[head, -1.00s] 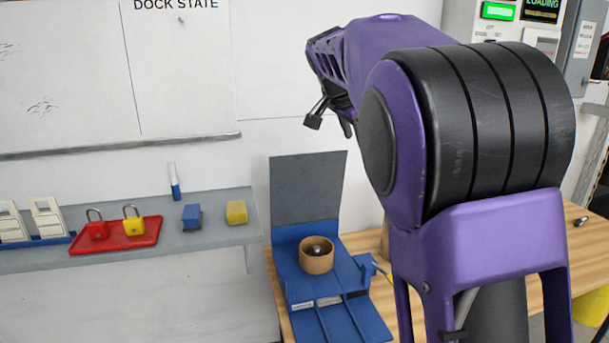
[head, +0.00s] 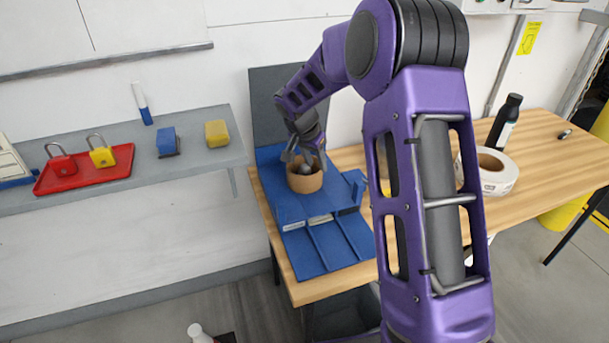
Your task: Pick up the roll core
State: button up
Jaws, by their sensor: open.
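The roll core (head: 305,183) is a short, wide brown cardboard ring. It stands upright on the blue tray-like stand (head: 272,202) on the wooden table, with a small dark shiny knob showing inside it. My gripper (head: 305,164) is directly over the core, pointing down, with its fingers at the core's upper rim. The fingers are apart. I cannot tell whether they touch the core or which side of its wall each finger is on. My gripper hides part of the far rim.
A white tape roll (head: 490,172) and a dark bottle (head: 506,122) stand on the table (head: 540,150) at right. A wall shelf (head: 215,175) at left holds a red tray (head: 52,184) with padlocks, a blue block (head: 166,141) and a yellow block (head: 217,133). A grey panel rises behind the stand.

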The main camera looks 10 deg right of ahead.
aim_at(318, 188)
jog(key=x, duration=0.8)
jog(key=shift+w+a+f+b, duration=0.15)
jog(key=shift+w+a+b, duration=0.05)
jog(key=shift+w+b, duration=0.15)
grip_shut()
